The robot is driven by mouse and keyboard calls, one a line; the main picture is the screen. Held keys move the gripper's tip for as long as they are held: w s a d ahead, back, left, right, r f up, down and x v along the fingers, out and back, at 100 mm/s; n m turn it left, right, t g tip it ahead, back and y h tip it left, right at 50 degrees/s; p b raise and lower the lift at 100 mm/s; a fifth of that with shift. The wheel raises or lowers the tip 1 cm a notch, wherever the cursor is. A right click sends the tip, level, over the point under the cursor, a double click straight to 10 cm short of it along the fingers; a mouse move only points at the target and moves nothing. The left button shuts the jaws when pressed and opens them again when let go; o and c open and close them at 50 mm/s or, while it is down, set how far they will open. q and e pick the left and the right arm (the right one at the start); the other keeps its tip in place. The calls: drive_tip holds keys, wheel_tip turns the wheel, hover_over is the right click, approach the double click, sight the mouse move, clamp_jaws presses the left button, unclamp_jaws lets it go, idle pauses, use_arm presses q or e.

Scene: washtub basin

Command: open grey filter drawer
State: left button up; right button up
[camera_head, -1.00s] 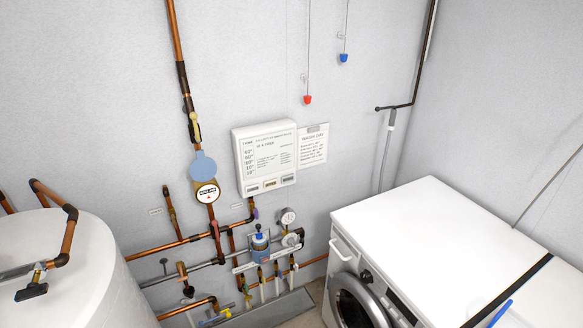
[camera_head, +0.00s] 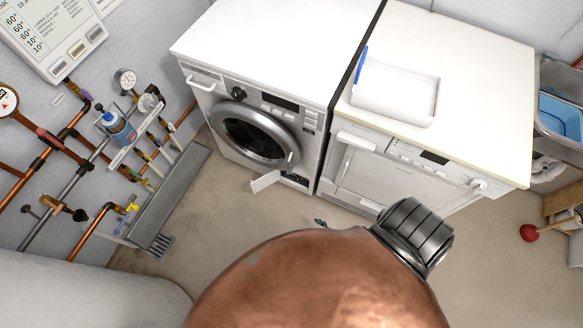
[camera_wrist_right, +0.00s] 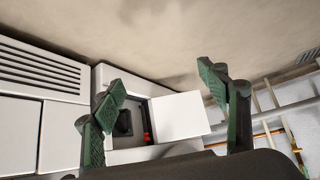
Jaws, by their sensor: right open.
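The washing machine (camera_head: 240,110) has a white flap (camera_head: 265,181) standing open at its lower right, beside a dark opening (camera_head: 297,179). In the right wrist view the white flap (camera_wrist_right: 180,117) is swung out beside the opening. Inside is a dark grey part (camera_wrist_right: 123,122), which may be the grey filter drawer, with a small red piece (camera_wrist_right: 147,137) beside it. My right gripper (camera_wrist_right: 162,80) is open, its two green fingers apart with nothing between them; the opening shows behind the left finger. In the head view only a small dark tip (camera_head: 320,223) of it shows. My left gripper is not in view.
A second white machine (camera_head: 405,165) stands to the right, with a white tray (camera_head: 395,87) on top. Pipes and a grey floor channel (camera_head: 175,195) lie to the left. A large copper-coloured shape (camera_head: 310,285) hides the lower middle of the head view.

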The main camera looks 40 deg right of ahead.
drive_tip(key=w+d+m+t+h+b, duration=0.25)
drive_tip(key=w+b, duration=0.35)
drive_tip(key=w, duration=0.4)
drive_tip(key=w+d+m+t+h+b, duration=0.2)
drive_tip(key=w+t+h+b, duration=0.3)
drive_tip(key=w, duration=0.6)
drive_tip(key=w+d+f+m+g+h+b, duration=0.1)
drive_tip(key=d+m+g+h+b, duration=0.2)
drive_tip(key=b, duration=0.1)
drive_tip(key=w+d+f+m+g+h+b, duration=0.1)
drive_tip(key=d+m+g+h+b, duration=0.1)
drive_tip(key=d+g+h+b, duration=0.1)
drive_tip(key=w+d+f+m+g+h+b, duration=0.1)
drive_tip(key=w+d+m+g+h+b, duration=0.1)
drive_tip(key=b, duration=0.5)
drive_tip(key=shift+d+f+m+g+h, duration=0.15)
drive_tip(key=shift+d+m+g+h, duration=0.3)
drive_tip(key=shift+d+m, duration=0.6)
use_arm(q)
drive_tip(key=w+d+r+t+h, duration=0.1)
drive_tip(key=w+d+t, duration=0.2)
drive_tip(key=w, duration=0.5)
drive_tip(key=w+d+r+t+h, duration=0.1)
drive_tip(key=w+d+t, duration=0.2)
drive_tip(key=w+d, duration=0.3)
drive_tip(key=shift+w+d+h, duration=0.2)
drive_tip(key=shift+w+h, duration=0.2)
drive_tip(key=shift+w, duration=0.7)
use_arm(e)
drive_tip(key=shift+d, duration=0.2)
